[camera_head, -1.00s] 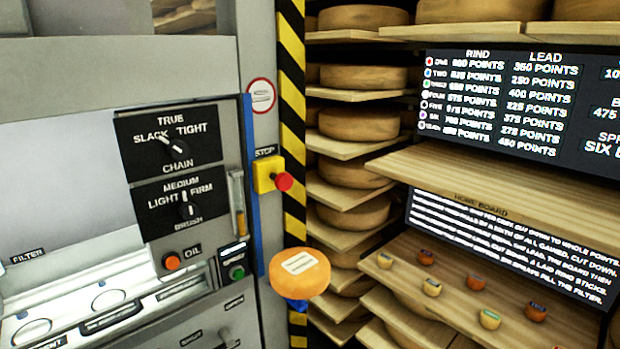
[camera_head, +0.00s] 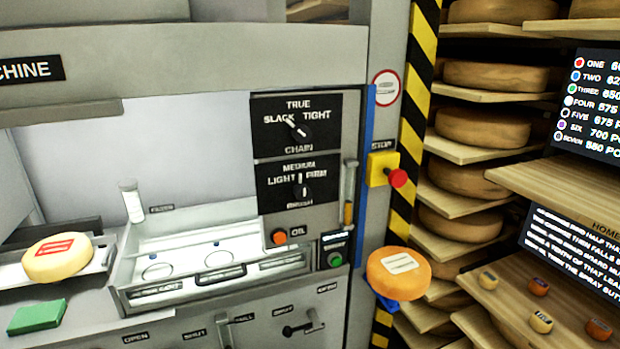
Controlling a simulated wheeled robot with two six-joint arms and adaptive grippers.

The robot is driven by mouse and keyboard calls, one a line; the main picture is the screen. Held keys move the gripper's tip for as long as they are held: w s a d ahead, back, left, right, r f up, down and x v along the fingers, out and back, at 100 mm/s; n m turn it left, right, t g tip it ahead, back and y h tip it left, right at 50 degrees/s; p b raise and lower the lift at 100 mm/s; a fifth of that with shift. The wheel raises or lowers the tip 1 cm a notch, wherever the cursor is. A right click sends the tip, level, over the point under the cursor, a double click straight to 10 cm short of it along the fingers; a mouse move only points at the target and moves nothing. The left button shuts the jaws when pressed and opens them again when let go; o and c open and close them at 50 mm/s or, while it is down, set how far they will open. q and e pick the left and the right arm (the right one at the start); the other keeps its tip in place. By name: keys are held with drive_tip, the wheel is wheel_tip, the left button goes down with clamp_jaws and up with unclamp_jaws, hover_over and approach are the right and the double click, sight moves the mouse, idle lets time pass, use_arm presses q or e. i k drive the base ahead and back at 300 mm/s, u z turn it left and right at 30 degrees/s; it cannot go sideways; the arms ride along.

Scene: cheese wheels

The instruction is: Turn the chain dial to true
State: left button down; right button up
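The chain dial (camera_head: 299,130) is a dark knob on a black panel on the machine front, in the upper middle of the head view. Its panel reads SLACK at the left, TRUE at the top and TIGHT at the right, with CHAIN below. The white pointer mark leans up and left, toward SLACK. Neither of my grippers is in view, and nothing touches the dial.
The brush dial (camera_head: 303,190) sits just below, its mark pointing up. An orange oil button (camera_head: 279,237), green start button (camera_head: 335,259) and red stop button (camera_head: 398,177) are near.

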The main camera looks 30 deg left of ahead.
sight(301, 133)
drive_tip(key=z, duration=1.9)
drive_tip(key=k, duration=0.6)
drive_tip(key=u, duration=1.3)
